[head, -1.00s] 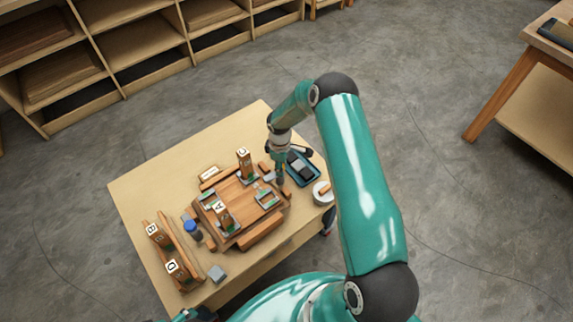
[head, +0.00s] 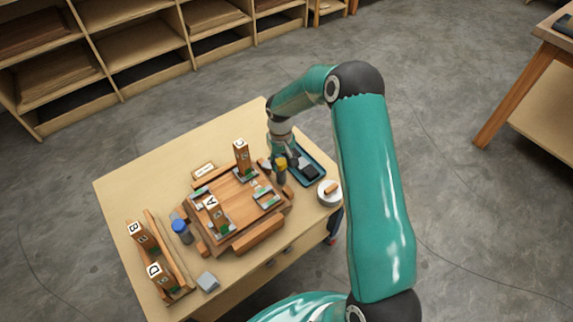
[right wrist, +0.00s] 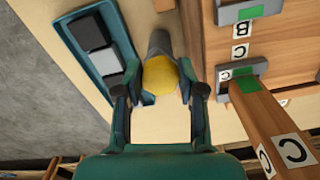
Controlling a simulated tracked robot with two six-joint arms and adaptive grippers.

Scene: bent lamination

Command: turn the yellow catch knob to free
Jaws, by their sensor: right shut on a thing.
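The yellow knob (right wrist: 160,76) sits between my right fingers in the right wrist view, with a grey rounded part beyond it. My right gripper (right wrist: 160,92) is shut on the knob, one finger on each side. In the head view the right gripper (head: 282,170) points down beside the block marked C (head: 241,157). Which way the knob is turned I cannot tell. My left gripper is not in view.
A blue tray (right wrist: 68,42) with dark and pale blocks lies close beside the gripper. Block A (head: 213,214) stands on the fixture; blocks B (head: 140,236) and D (head: 160,274) stand at left. A white round dish (head: 329,195) is at right. The table's back left is clear.

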